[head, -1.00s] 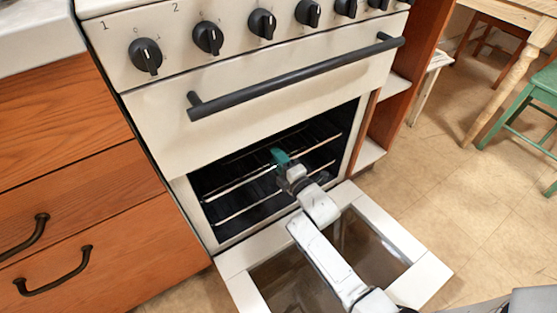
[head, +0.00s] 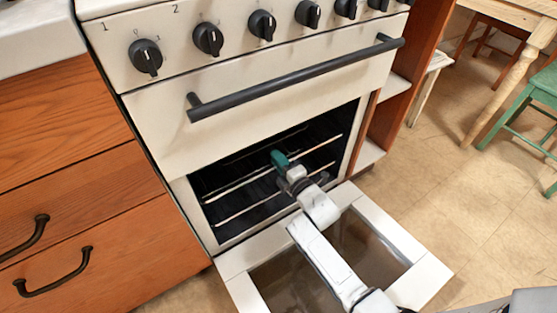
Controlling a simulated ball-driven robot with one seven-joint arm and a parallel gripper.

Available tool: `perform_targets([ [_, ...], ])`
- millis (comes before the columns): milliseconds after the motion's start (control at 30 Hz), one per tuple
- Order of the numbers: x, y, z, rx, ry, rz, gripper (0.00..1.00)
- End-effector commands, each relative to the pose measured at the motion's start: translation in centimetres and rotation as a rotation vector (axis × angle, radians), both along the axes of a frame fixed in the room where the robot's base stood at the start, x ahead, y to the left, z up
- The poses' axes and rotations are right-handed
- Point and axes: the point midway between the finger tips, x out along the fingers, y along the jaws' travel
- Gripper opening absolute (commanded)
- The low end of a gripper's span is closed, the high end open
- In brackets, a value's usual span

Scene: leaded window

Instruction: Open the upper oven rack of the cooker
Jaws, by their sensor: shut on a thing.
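The cooker (head: 160,125) has its lower door (head: 425,285) folded down flat in front of the oven opening. Inside the dark cavity are two wire racks. The upper rack (head: 235,185) shows as a pale front bar running across the opening. The lower rack (head: 240,212) lies below it. My gripper (head: 280,160) reaches over the lowered door into the opening and is shut on the upper rack's front bar near its middle. The fingertips are small and partly hidden by my wrist. The upper rack appears to be inside the oven.
A dark bar handle (head: 300,78) crosses the panel above the opening, under a row of black knobs (head: 208,38). Wooden drawers (head: 80,215) stand at left, and an open shelf unit (head: 395,85) at right. A table and a green chair (head: 515,110) are farther right, with clear floor between.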

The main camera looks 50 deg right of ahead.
Motion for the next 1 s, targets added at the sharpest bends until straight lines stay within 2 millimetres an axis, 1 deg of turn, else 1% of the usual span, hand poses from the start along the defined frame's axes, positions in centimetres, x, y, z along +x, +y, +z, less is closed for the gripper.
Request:
perform_targets([
  [167,-1.1,0.2,0.0,0.001,0.004,-0.001,0.0],
  [267,-2.4,0.5,0.0,0.0,0.005,-0.003,0.0],
  [367,-4.4,1.1,0.0,0.002,0.007,-0.002,0.0],
  [467,-6.7,1.8,0.1,0.002,0.009,-0.003,0.0],
  [800,-15.7,4.4,0.0,0.002,0.009,-0.002,0.0],
  [1000,-19.9,5.7,-0.1,0.003,0.007,-0.001,0.0],
])
